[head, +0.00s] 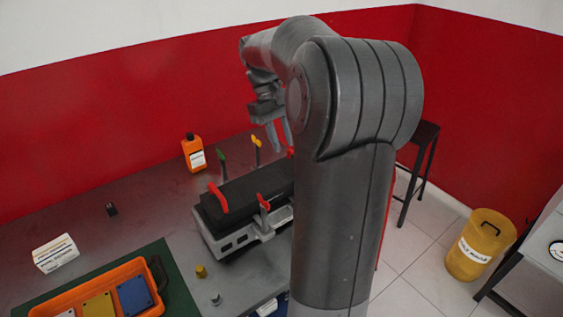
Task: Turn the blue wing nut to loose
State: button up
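No blue wing nut can be made out in the head view; my arm covers the right part of the bench. The engine trainer (238,205), a grey block with a black top, lies on the bench. Red handles (218,198), a green one (222,157) and a yellow one (256,145) stand around it. My gripper (279,140) is raised above the far right part of the trainer, fingers pointing down. The two fingers look apart, with nothing seen between them.
An orange bottle (194,154) stands behind the trainer. An orange tray (62,298) with coloured plates lies on a green mat (152,255) at front left, near a white box (55,253). Small yellow (201,271) and grey (216,298) pieces stand before the trainer. The bench's back left is mostly clear.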

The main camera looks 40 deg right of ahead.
jog(key=shift+y, duration=0.3)
jog(key=s+d+f, duration=0.1)
jog(key=f, duration=0.2)
jog(key=s+d+f, duration=0.1)
jog(key=f, duration=0.3)
jog(key=s+d+f, duration=0.1)
jog(key=s+f, duration=0.1)
jog(key=f, duration=0.1)
jog(key=shift+d+f, duration=0.25)
jog(key=shift+f, duration=0.05)
grip_shut()
